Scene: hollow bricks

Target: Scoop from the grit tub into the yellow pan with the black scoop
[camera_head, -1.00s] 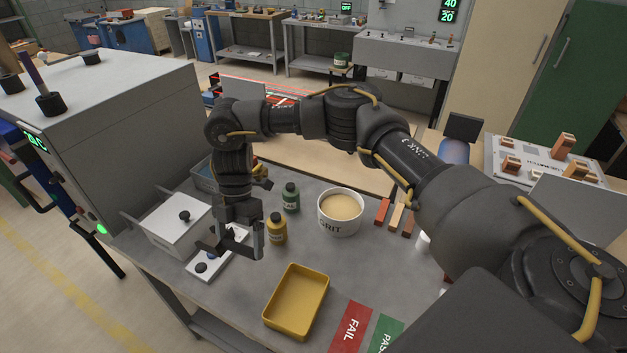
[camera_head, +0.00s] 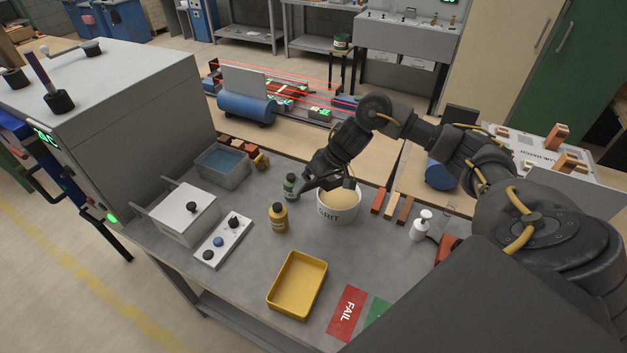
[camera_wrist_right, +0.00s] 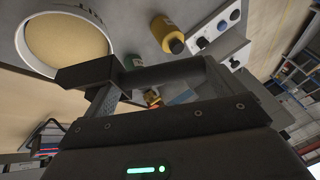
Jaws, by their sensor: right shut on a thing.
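The white grit tub (camera_head: 337,216), marked GRIT and filled with tan grit (camera_head: 338,199), stands mid-table. It also shows at the upper left of the right wrist view (camera_wrist_right: 66,42). The yellow pan (camera_head: 297,285) lies empty nearer the front of the table. My right gripper (camera_head: 328,183) is at the tub's back rim, above the grit. It is shut on a dark piece that seems to be the black scoop (camera_wrist_right: 160,73); its outline merges with the dark fingers, and I cannot tell whether it touches the grit. My left gripper is out of view.
A green bottle (camera_head: 290,187) and a yellow bottle (camera_head: 278,217) stand left of the tub. Several bricks (camera_head: 388,205) lie to its right, by a white pump bottle (camera_head: 422,225). A switch panel (camera_head: 223,241) and red FAIL mat (camera_head: 347,312) flank the pan.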

